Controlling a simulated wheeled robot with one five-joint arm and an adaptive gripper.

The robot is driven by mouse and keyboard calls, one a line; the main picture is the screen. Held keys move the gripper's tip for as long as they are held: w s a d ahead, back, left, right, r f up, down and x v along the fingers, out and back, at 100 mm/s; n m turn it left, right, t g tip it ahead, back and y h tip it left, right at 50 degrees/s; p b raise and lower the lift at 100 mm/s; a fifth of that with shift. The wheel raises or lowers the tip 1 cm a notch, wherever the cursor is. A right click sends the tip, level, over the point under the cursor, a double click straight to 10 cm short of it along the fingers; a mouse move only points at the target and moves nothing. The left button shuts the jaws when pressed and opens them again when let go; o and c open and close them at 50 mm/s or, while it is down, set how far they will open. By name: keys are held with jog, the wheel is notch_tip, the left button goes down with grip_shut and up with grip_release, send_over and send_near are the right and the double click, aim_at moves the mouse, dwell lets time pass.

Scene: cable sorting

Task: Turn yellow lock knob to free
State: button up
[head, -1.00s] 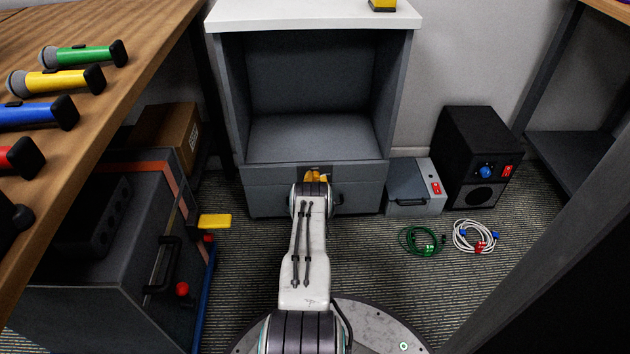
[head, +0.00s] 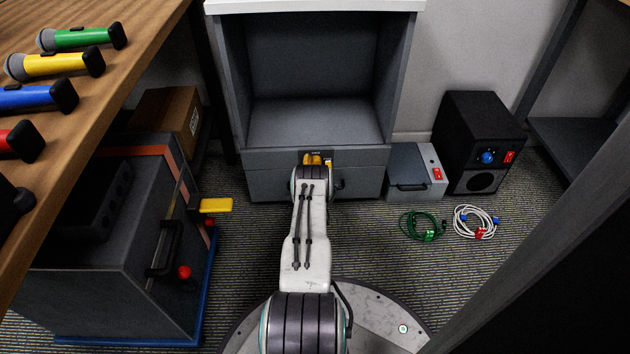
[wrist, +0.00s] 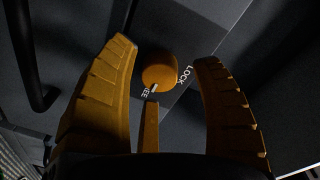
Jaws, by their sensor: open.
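The yellow lock knob (wrist: 159,70) is round and sits on a dark panel in the wrist view. A short white mark shows at its lower edge, beside the partly hidden letters "EE"; "LOCK" is printed to its right. My gripper (wrist: 163,62) is open, with a ribbed yellow finger on either side of the knob, apart from it in the picture. A narrow yellow bar, perhaps another finger, reaches up just below the knob. In the head view my gripper (head: 316,160) is at the drawer front (head: 262,180) of the grey cabinet, and the knob is not distinguishable there.
A dark drawer handle (head: 340,184) is right of my gripper. A grey box (head: 415,170), a black speaker (head: 484,140) and green (head: 422,226) and white (head: 474,222) cable coils are on the right. A large dark case (head: 110,240) stands left.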

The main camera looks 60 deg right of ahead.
jog(key=v, duration=1.1)
jog(key=shift+s+a, duration=0.1)
dwell(0.6)
